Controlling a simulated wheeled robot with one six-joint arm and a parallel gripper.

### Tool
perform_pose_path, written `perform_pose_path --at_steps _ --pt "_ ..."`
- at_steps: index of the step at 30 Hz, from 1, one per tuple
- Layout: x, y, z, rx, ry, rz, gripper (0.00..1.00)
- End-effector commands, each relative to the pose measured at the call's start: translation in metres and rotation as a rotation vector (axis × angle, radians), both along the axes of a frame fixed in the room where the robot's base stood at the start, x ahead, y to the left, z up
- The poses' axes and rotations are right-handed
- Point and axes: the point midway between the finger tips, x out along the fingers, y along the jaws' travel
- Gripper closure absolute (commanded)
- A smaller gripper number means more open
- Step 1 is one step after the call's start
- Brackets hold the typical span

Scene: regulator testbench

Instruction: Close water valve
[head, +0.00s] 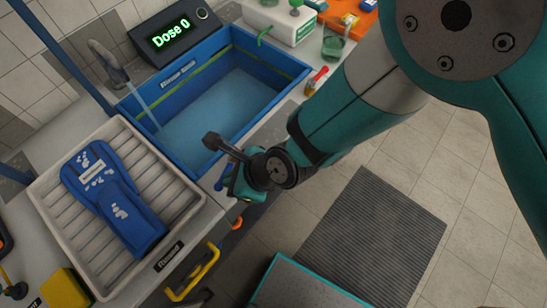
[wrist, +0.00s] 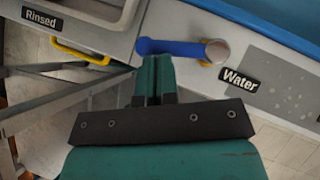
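The water valve's blue lever (wrist: 178,47) lies roughly crosswise in the wrist view. Its round pivot (wrist: 217,51) is at its right end, beside the "Water" label (wrist: 239,80). My gripper (wrist: 157,62) has its two teal fingers together, with the tips right at the lever's left part. Nothing shows between them; I cannot tell if they touch the lever. In the head view my gripper (head: 240,186) is at the counter's front edge, and a bit of the blue lever (head: 221,181) shows beside it. Water runs from the tap (head: 109,62) into the blue basin (head: 276,106).
A pale tray (head: 62,233) with a blue item (head: 115,200) stands left of the basin. A yellow handle (head: 196,275) sticks out from the front below the "Rinsed" label (head: 169,256). The display (head: 174,37) reads "Dose 0". A ribbed floor mat (head: 370,240) lies in front.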

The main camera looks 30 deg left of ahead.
Motion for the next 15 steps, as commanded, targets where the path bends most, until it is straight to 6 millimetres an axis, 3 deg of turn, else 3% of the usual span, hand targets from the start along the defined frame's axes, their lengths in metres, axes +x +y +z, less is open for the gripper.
perform_pose_path --at_steps 15 --pt "-0.009 0.013 -0.001 -0.004 0.002 0.003 1.0"
